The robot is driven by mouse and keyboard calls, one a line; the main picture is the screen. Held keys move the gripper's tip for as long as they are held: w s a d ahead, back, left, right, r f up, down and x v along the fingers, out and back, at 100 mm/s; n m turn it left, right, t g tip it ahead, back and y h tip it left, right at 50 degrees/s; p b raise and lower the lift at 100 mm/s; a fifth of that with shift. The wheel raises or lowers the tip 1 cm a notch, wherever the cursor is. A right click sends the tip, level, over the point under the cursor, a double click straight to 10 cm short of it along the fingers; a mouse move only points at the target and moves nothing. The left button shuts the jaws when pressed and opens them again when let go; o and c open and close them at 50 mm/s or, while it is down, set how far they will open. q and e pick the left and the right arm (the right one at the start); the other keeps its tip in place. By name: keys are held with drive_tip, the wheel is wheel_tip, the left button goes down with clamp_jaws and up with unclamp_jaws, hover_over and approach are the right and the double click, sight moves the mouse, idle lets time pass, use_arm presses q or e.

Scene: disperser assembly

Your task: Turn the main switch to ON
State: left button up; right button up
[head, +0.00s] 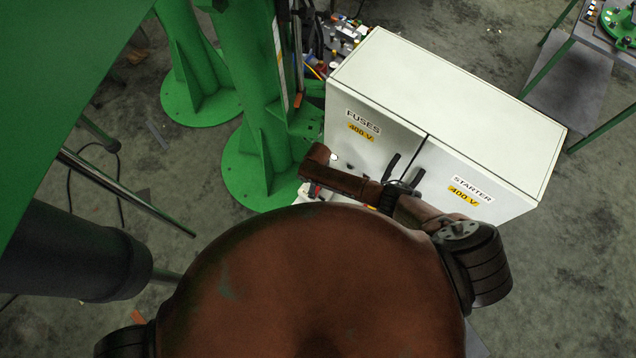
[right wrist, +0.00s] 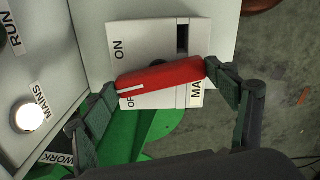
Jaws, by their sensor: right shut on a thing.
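The main switch (right wrist: 165,74) has a red bar-shaped handle on a white plate. The handle lies across the plate, slightly tilted. The white line on its left end is near the partly covered OFF label (right wrist: 130,102), with the ON label (right wrist: 118,49) above it. My right gripper (right wrist: 160,82) has one finger at each end of the red handle and is shut on it. In the head view the brown arm link hides most of the switch area. My left gripper is not in view.
A white cabinet (head: 465,105) labelled FUSES and STARTER stands beside the green column (head: 250,90). In the right wrist view a panel with a lit white MAINS lamp (right wrist: 29,117) is close at the left. Grey floor (right wrist: 270,70) is open at the right.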

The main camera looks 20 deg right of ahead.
drive_tip(key=shift+m+p, duration=0.3)
drive_tip(key=shift+m, duration=0.9)
drive_tip(key=o, duration=1.2)
drive_tip(key=shift+c, duration=0.2)
wheel_tip(320, 180, up, 12)
drive_tip(key=shift+s+a, duration=0.1)
